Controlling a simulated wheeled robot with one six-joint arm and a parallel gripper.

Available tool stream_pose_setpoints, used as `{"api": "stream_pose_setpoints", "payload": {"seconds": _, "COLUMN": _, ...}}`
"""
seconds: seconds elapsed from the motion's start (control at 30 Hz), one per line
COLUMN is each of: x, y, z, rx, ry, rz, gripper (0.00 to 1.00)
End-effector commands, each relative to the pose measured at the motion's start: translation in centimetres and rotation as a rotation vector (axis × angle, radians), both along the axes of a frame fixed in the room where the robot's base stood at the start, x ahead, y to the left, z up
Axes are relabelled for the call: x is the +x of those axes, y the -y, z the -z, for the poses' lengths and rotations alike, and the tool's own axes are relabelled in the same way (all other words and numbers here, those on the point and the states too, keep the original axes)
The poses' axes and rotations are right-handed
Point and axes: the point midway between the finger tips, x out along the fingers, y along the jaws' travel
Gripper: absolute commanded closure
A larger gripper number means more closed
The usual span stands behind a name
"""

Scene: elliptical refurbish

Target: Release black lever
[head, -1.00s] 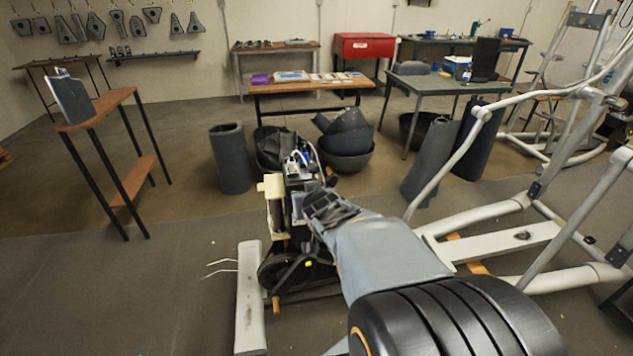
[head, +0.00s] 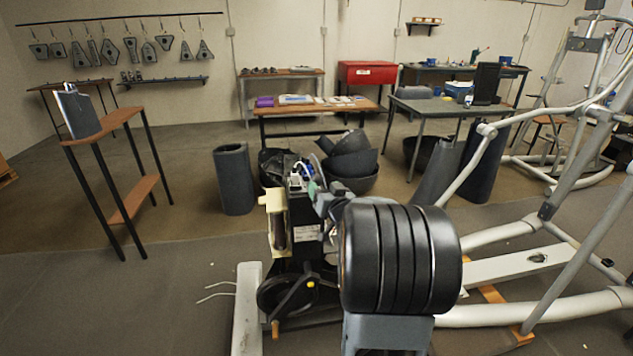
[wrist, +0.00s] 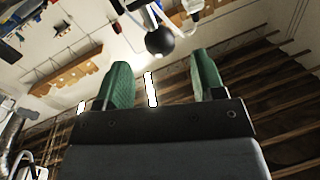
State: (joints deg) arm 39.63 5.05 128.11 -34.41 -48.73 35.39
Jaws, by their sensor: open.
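In the wrist view, my gripper (wrist: 162,75) has two green fingers spread apart with nothing between them. A black ball knob (wrist: 159,40) on a pale stem shows just beyond and between the fingertips, apart from them; it may be the end of the black lever. In the head view, the exposed drive unit (head: 302,225) of the elliptical stands at the centre. My gripper (head: 313,188) is beside its upper right part, partly hidden by my own arm. The lever is not clearly made out in the head view.
The elliptical's white rails (head: 500,268) and arms lie to the right. A wooden-topped stand (head: 105,128) is at left. A dark cylinder (head: 234,178) and black bowl-like shells (head: 350,160) are behind the unit.

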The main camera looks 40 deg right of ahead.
Motion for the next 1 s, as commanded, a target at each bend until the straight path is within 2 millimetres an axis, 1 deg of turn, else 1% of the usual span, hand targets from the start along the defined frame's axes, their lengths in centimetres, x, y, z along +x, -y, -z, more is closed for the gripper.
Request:
{"api": "stream_pose_setpoints", "payload": {"seconds": 0.03, "x": 1.0, "y": 0.2, "z": 0.1, "rx": 0.001, "ry": -0.001, "rz": -0.002, "gripper": 0.38}}
{"api": "stream_pose_setpoints", "payload": {"seconds": 0.2, "x": 3.4, "y": 0.8, "z": 0.1, "rx": 0.001, "ry": -0.001, "rz": -0.001, "gripper": 0.38}}
{"api": "stream_pose_setpoints", "payload": {"seconds": 0.4, "x": 5.1, "y": 1.3, "z": 0.0, "rx": 0.001, "ry": -0.001, "rz": 0.001, "gripper": 0.38}}
{"api": "stream_pose_setpoints", "payload": {"seconds": 0.57, "x": 5.6, "y": 1.4, "z": 0.0, "rx": 0.000, "ry": 0.000, "rz": 0.001, "gripper": 0.38}}
{"api": "stream_pose_setpoints", "payload": {"seconds": 0.83, "x": 5.6, "y": 1.4, "z": 0.0, "rx": 0.000, "ry": -0.001, "rz": 0.001, "gripper": 0.38}}
{"api": "stream_pose_setpoints", "payload": {"seconds": 1.0, "x": 5.6, "y": 1.4, "z": 0.0, "rx": 0.000, "ry": -0.001, "rz": 0.001, "gripper": 0.54}}
